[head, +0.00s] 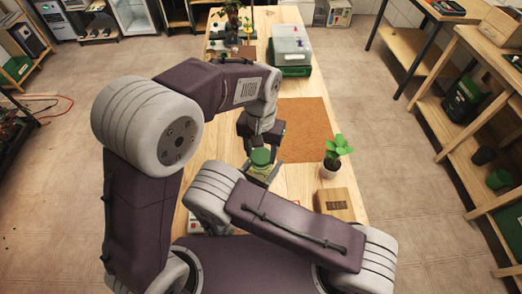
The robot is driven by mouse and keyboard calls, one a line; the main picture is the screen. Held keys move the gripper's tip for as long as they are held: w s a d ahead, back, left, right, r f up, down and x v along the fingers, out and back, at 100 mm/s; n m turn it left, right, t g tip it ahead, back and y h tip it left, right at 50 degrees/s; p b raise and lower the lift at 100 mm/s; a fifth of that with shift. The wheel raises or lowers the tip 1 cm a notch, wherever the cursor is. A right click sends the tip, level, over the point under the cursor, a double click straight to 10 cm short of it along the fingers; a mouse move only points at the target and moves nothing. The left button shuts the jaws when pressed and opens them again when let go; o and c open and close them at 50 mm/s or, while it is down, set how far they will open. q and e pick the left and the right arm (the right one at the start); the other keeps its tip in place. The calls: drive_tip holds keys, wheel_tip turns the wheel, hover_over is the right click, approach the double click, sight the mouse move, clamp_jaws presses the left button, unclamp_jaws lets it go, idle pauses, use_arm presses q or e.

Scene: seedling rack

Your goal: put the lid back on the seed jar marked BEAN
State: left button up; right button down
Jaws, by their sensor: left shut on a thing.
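My left gripper (262,172) points down over the wooden table, just beyond my right arm. It is shut on a round green lid (261,156). Whether a jar stands directly under the lid cannot be told, because the fingers and my right arm cover that spot. No jar marked BEAN can be made out, and no label is readable. My right arm lies across the near part of the table, and its gripper does not show.
A potted seedling (331,167) and a wooden box (338,203) stand on the right of the table (349,184). A brown mat (305,130) lies beyond them. A clear-lidded green box (291,50) stands farther back. Shelves (480,100) line the right side.

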use_arm(q)
drive_tip(key=shift+f, duration=0.45)
drive_tip(key=m, duration=0.5)
drive_tip(key=shift+m, duration=0.3)
drive_tip(key=m, duration=0.9)
drive_tip(key=shift+w+a+m, duration=0.1)
drive_tip(key=shift+m, duration=0.3)
drive_tip(key=m, duration=0.9)
drive_tip(key=shift+m, duration=0.4)
drive_tip(key=m, duration=0.9)
drive_tip(key=shift+w, duration=0.1)
